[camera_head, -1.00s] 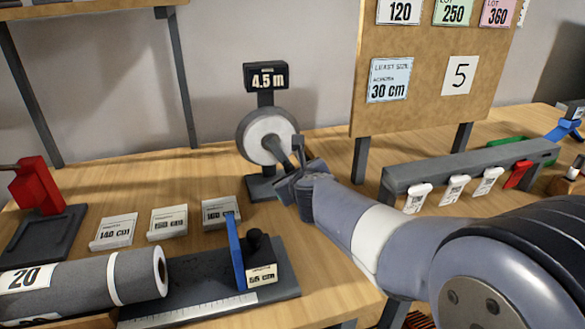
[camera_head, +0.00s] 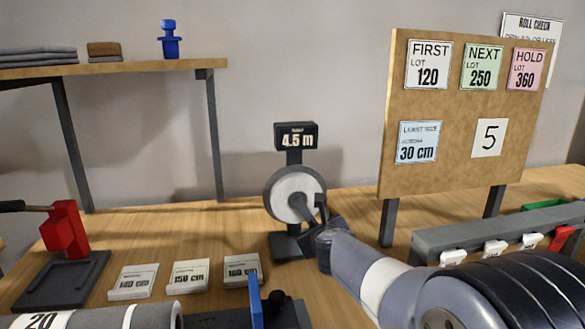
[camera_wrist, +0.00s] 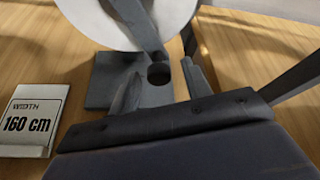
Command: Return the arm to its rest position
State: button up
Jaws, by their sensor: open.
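My arm reaches in from the lower right in the head view. My gripper (camera_head: 318,228) is at the front of a round white-faced wheel (camera_head: 292,190) with a crank, under a display reading 4.5 m (camera_head: 296,138). In the wrist view my gripper (camera_wrist: 160,95) has its two fingers spread apart. The wheel's dark crank arm and round knob (camera_wrist: 160,74) show between and just beyond the fingers. I cannot tell whether the fingers touch the knob.
White width cards (camera_head: 190,277) lie left of the wheel, one reading 160 cm (camera_wrist: 29,122). A grey roll (camera_head: 110,317) and a red tool (camera_head: 66,230) are at the left. A notice board (camera_head: 455,175) and a grey rail (camera_head: 490,228) stand right. A shelf (camera_head: 130,67) is above.

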jog(key=shift+x, duration=2.25)
jog(key=shift+s, duration=0.1)
jog(key=a+p+v, duration=0.1)
jog(key=p+v, duration=0.1)
jog(key=v, duration=0.9)
jog(key=x, duration=0.3)
jog(key=b+x, duration=0.1)
jog(key=x, duration=0.3)
jog(key=d+b+x, duration=0.1)
jog(key=x, duration=0.3)
jog(key=shift+f, duration=0.1)
jog(key=shift+d+r+n+h, duration=0.4)
jog(key=shift+d+n, duration=0.05)
jog(key=shift+n, duration=0.05)
